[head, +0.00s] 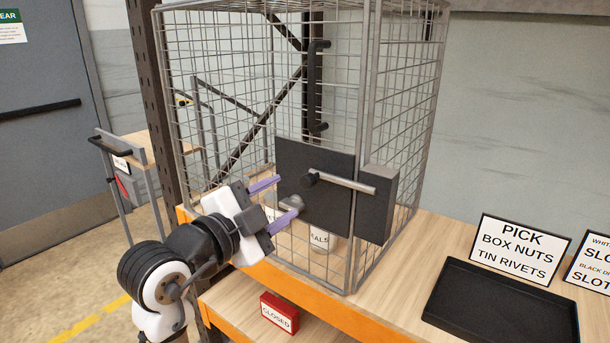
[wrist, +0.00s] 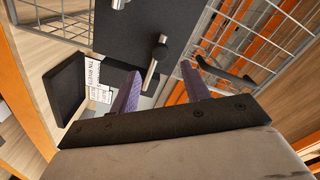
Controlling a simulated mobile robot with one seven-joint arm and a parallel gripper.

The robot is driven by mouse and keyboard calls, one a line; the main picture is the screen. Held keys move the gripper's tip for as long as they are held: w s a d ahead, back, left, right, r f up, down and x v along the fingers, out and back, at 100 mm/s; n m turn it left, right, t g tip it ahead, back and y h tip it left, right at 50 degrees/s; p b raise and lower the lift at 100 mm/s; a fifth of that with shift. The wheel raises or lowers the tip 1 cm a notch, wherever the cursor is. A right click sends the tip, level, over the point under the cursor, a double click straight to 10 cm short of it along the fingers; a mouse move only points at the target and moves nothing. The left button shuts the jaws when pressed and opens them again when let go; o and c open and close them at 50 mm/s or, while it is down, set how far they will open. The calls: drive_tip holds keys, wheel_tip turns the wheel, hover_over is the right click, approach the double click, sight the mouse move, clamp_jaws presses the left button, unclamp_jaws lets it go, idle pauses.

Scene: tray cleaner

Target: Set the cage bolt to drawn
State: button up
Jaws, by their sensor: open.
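The wire mesh cage (head: 405,100) stands on a wooden bench (head: 430,232). A black tray (head: 500,305) and a PICK sign (head: 520,247) are to the right. A red CLOSED block (head: 279,312) is on the lower shelf.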

sight(305, 184)
drive_tip(key=p+x, duration=0.2)
drive_tip(key=x, duration=0.6)
drive_tip(key=shift+w, duration=0.1)
clamp_jaws()
